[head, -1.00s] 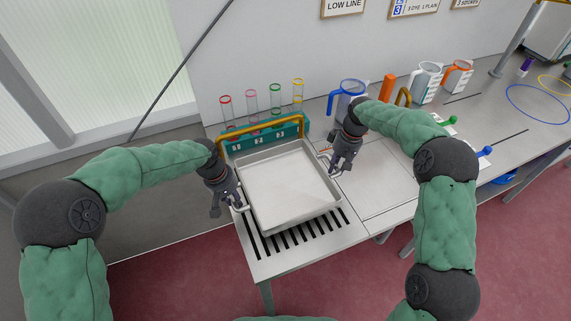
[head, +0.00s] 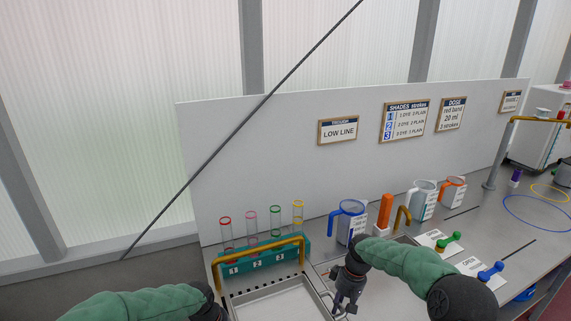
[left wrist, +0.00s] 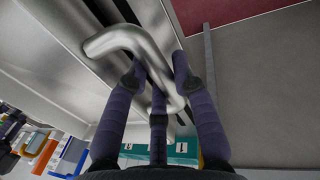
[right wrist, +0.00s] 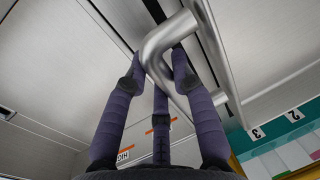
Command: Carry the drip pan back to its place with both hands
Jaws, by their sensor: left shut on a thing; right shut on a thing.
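The drip pan (head: 282,304), a shallow square pale metal tray, shows at the bottom of the head view, its near part cut off. My right gripper (head: 346,297) is at its right side. In the right wrist view its fingers (right wrist: 160,62) are shut around a bent metal handle (right wrist: 202,35). My left gripper's fingers are below the head view's edge. In the left wrist view they (left wrist: 155,68) are shut around the other bent metal handle (left wrist: 115,38). Whether the pan touches the bench is not clear.
A teal rack (head: 262,262) with several glass tubes and a yellow bar stands just behind the pan. Right of it are a blue-handled jug (head: 350,222), an orange-topped bottle (head: 385,212) and more jugs (head: 423,200). Dark slots (head: 262,281) show between rack and pan.

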